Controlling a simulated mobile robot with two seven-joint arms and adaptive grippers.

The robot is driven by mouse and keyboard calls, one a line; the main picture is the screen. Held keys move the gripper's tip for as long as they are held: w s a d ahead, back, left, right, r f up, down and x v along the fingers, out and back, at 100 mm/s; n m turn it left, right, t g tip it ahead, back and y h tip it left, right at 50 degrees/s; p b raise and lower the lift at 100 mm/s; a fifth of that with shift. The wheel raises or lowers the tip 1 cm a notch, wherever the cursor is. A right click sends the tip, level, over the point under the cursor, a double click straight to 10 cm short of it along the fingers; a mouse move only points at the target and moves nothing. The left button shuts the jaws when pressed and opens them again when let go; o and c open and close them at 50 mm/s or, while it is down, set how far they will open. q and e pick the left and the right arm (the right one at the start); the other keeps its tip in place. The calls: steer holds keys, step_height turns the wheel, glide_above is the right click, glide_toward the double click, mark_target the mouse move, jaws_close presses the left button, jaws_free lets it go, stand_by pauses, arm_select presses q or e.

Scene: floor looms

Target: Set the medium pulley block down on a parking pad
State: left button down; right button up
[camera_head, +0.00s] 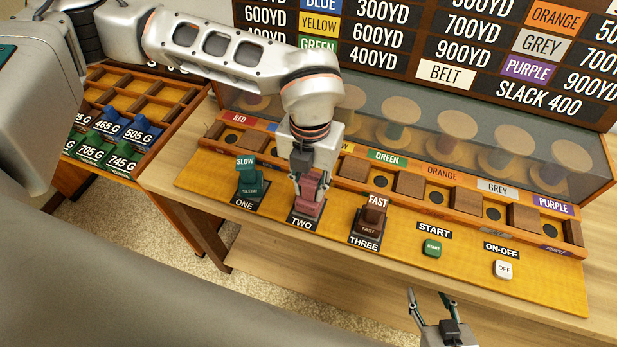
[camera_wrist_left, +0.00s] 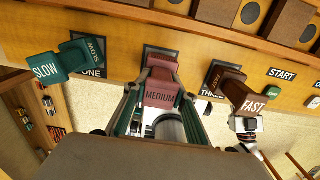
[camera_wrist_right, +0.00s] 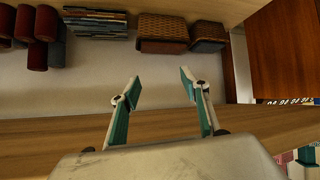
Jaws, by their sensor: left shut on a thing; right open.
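The medium pulley block (camera_head: 311,188) is dark red and stands at the pad marked TWO (camera_head: 302,223). In the left wrist view its MEDIUM label (camera_wrist_left: 160,96) faces the camera. My left gripper (camera_head: 312,176) is shut on it from above, a finger on each side. I cannot tell whether the block's base fully rests on the pad. The teal SLOW block (camera_head: 248,178) stands on pad ONE (camera_head: 243,202). The brown FAST block (camera_head: 371,217) stands on pad THREE (camera_head: 364,242). My right gripper (camera_head: 432,296) is open and empty off the table's front edge.
A green START button (camera_head: 432,249) and a white OFF button (camera_head: 503,269) sit right of the pads. A row of colour-labelled slots and a glass case of spools (camera_head: 457,128) stand behind. A weight rack (camera_head: 128,118) is at the left. The lettered board rises at the back.

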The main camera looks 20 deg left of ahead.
arm_select(q)
steer(key=shift+a+f, duration=0.2)
steer(key=shift+f, duration=0.2)
steer(key=c, duration=1.6)
jaws_free()
steer(key=shift+o, duration=0.2)
arm_select(e)
steer(key=shift+s+a+f+g, duration=0.1)
steer(key=shift+s+f+g, duration=0.2)
steer(key=shift+s, duration=0.15)
steer(key=shift+r, duration=0.15)
arm_select(q)
step_height(320, 180, up, 12)
arm_select(e)
steer(key=shift+w, duration=0.1)
